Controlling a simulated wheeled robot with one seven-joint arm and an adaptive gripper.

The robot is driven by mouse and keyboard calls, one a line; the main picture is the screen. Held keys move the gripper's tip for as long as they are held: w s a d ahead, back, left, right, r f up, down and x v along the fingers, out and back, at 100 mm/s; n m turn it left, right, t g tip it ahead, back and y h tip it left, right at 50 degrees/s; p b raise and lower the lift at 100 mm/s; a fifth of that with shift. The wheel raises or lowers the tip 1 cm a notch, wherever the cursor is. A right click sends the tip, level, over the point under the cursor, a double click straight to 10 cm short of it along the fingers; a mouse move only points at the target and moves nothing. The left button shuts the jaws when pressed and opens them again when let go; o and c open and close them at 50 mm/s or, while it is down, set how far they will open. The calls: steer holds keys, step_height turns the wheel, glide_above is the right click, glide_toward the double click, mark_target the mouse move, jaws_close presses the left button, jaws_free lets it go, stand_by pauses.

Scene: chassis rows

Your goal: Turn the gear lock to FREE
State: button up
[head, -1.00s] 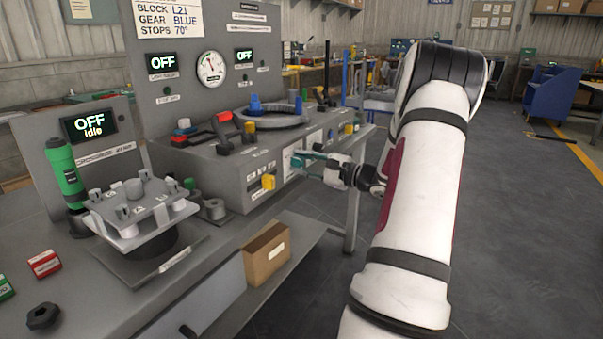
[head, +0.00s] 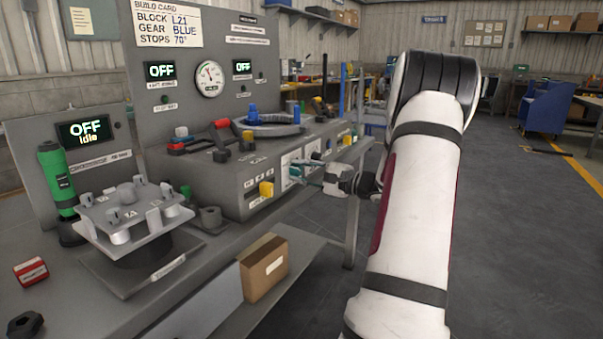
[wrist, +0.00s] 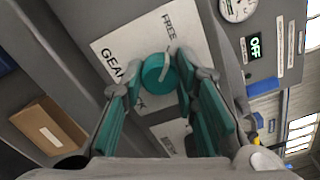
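The gear lock is a round teal knob (wrist: 154,73) with a pale pointer bar, on a white plate (wrist: 118,50) lettered GEAR and FREE in the wrist view. The pointer bar lies at the knob's side toward the word FREE; its exact setting is hard to tell. My gripper (wrist: 157,76) has its teal fingers apart, one on each side of the knob, with small gaps visible. Part of the plate's lettering is hidden behind the left finger. In the head view my gripper (head: 308,170) is at the front face of the grey console (head: 222,192), and it hides the knob.
A yellow switch (head: 266,189) is left of my gripper on the console front. A cardboard box (head: 264,268) stands on the lower shelf. A fixture plate (head: 130,215) and green tool (head: 56,180) stand at left. The floor at right is open.

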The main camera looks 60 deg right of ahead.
steer(key=o, duration=0.4)
steer(key=shift+o, duration=0.2)
steer(key=s, duration=1.2)
steer(key=shift+d, duration=0.45)
